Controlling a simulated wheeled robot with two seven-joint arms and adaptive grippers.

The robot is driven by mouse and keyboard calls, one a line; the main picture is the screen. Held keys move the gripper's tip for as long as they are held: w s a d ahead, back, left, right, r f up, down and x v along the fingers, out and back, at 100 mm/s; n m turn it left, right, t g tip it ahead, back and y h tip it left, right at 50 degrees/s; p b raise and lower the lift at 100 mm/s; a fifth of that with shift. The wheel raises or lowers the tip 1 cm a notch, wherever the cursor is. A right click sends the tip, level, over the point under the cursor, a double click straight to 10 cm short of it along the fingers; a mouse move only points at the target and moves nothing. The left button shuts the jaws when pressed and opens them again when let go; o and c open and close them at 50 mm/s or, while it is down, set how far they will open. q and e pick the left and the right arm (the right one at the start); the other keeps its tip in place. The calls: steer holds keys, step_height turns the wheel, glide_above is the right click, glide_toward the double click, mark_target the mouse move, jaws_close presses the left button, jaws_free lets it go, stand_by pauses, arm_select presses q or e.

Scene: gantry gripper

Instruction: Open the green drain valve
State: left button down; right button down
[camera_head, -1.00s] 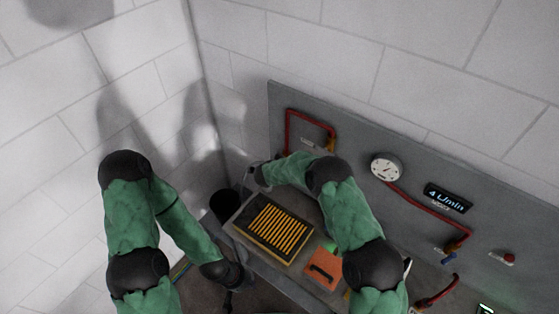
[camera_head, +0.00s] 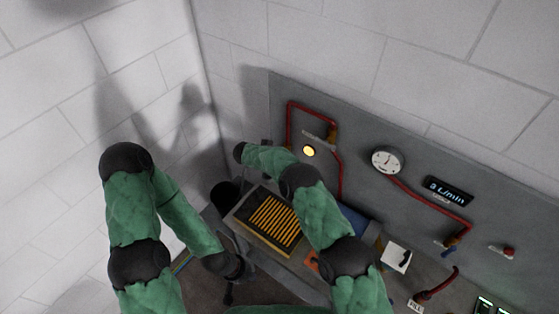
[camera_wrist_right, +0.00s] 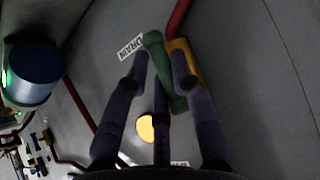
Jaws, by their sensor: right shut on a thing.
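The green drain valve handle (camera_wrist_right: 165,75) shows in the right wrist view, beside a label reading DRAIN (camera_wrist_right: 130,47) and in front of an orange valve body (camera_wrist_right: 188,58). The fingers of my right gripper (camera_wrist_right: 162,78) are around the green handle and shut on it. In the head view my right arm reaches to the left end of the grey panel; its gripper and the green handle are hidden there. My left gripper (camera_head: 230,288) hangs low at the left of the bench, dark and small; its fingers cannot be made out.
The grey panel (camera_head: 410,165) carries a round gauge (camera_head: 387,160), a display reading 3 L/min (camera_head: 447,190), red pipes and a lit yellow lamp (camera_head: 309,151). A tray with yellow slats (camera_head: 268,222) and a white card (camera_head: 397,257) lie on the bench. A dark bin (camera_head: 224,195) stands left.

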stand_by(0.4)
steer(key=c, duration=1.1)
jaws_free()
steer(key=shift+w, duration=0.1)
steer(key=shift+o, duration=0.2)
steer(key=shift+r, duration=0.1)
steer(key=v, duration=1.2)
steer(key=shift+a, duration=0.1)
